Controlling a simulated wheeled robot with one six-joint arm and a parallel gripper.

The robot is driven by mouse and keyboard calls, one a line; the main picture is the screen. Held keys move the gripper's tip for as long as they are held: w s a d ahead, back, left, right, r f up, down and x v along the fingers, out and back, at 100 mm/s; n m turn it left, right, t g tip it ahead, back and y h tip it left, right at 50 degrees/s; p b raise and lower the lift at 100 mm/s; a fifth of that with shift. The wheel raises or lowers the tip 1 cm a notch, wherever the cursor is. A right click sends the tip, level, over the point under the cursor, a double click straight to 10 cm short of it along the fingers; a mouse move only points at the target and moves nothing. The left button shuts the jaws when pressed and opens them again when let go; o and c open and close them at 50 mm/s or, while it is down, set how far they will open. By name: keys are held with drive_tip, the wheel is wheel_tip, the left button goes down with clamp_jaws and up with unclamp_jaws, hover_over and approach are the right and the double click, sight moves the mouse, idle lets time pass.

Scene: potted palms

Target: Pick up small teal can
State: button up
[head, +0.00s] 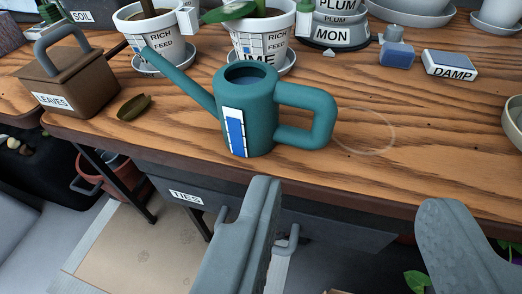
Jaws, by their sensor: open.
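The small teal can (262,101) is a watering can. It stands upright on the wooden table (360,180) near the front edge, its spout pointing up and left and its looped handle on the right. A blue and white gauge strip shows on its front. My gripper (345,235) is open, its two grey fingers apart at the bottom of the view. The fingers are on the near side of the can, lower in the picture. Nothing is between them except the table front and floor behind.
Two white pots (262,40) stand on saucers behind the can. A brown box labelled LEAVES (70,85) and a dry leaf (133,107) lie to its left. A DAMP block (450,65) lies back right. A drawer labelled TIES (270,205) sits below the table edge.

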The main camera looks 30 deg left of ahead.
sight(325, 125)
drive_tip(key=shift+g+y, duration=0.3)
drive_tip(key=shift+g, duration=0.2)
drive_tip(key=x, duration=0.4)
drive_tip(key=d+f+x, duration=0.1)
drive_tip(key=x, duration=0.4)
drive_tip(key=f+x, duration=0.1)
drive_tip(key=x, duration=0.4)
drive_tip(key=shift+s+d, duration=0.15)
drive_tip(key=shift+s, duration=0.1)
drive_tip(key=shift+f+x, duration=0.25)
drive_tip(key=shift+x, duration=2.45)
drive_tip(key=shift+s, duration=0.15)
drive_tip(key=c, duration=1)
clamp_jaws()
drive_tip(key=shift+r, duration=0.15)
